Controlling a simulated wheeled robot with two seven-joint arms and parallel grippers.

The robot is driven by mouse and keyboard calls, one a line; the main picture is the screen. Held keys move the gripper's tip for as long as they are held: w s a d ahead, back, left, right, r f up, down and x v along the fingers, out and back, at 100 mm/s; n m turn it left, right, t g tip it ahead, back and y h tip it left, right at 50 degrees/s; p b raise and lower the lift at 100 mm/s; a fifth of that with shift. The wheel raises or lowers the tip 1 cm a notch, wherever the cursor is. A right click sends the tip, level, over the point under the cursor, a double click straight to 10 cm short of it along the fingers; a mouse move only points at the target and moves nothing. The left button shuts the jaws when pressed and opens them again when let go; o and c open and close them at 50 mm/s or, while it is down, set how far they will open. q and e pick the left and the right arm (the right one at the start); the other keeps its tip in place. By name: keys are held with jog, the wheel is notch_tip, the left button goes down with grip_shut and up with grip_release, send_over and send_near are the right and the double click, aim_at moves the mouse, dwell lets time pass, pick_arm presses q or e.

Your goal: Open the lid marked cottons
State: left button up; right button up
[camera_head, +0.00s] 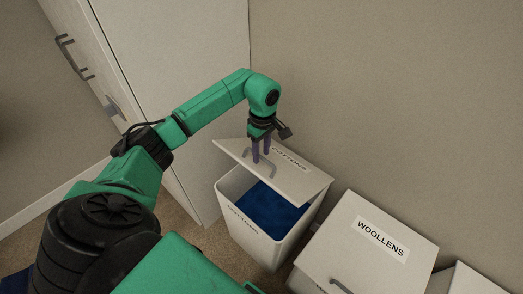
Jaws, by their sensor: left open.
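The lid marked COTTONS (300,178) is partly raised and tilted above its white bin (255,238), whose front is also marked COTTONS. Dark blue contents (270,210) show inside through the gap. My left gripper (261,158) points down at the lid's grey handle (266,168), with its purple fingers open at the handle. Whether the fingers touch the handle cannot be told. My right gripper is not in view.
A closed bin lid marked WOOLLENS (372,245) with a grey handle stands to the right. Another pale lid (472,281) is at the lower right corner. A white cabinet (185,60) stands behind my left arm, and a bare wall (400,80) rises behind the bins.

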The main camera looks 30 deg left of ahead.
pick_arm(q)
grip_shut()
dwell(1.4)
